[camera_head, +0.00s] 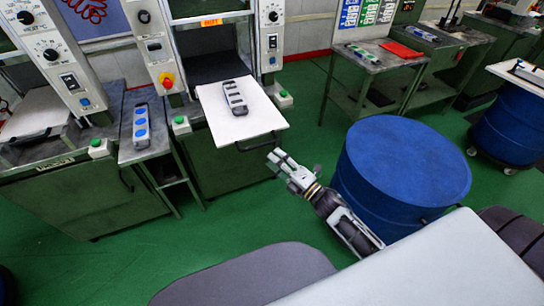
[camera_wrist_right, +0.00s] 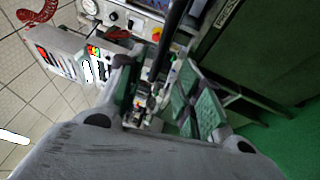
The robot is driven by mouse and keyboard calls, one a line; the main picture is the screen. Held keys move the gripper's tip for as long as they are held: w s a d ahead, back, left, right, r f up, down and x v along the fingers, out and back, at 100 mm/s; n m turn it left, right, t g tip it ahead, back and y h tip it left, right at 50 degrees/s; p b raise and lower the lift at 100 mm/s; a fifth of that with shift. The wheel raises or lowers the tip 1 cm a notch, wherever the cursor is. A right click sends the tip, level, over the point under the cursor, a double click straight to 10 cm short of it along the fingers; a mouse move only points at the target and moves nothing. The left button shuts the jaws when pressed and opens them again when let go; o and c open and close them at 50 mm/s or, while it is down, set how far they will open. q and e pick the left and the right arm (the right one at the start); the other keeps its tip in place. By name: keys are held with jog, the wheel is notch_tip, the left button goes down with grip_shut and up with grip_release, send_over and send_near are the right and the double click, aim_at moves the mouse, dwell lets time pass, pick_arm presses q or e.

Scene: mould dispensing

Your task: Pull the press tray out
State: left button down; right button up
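The press tray (camera_head: 243,128) is a white plate sticking out of the front of the middle press, with a grey mould (camera_head: 235,97) with several dark slots lying on it. A black handle (camera_head: 257,142) runs along the tray's front edge. My right gripper (camera_head: 277,160) is just in front of and below the handle's right end. In the right wrist view its two fingers (camera_wrist_right: 158,98) are apart, and a dark bar (camera_wrist_right: 168,40), apparently the handle, lies in line with the gap between them. I cannot tell whether they touch it. My left gripper is not in view.
A large blue drum (camera_head: 402,165) stands close to the right of my right arm. A small side table (camera_head: 142,150) with a blue-dotted mould is left of the press. A green button box (camera_head: 283,100) sits right of the tray.

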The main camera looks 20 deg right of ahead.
jog(key=shift+v, duration=1.95)
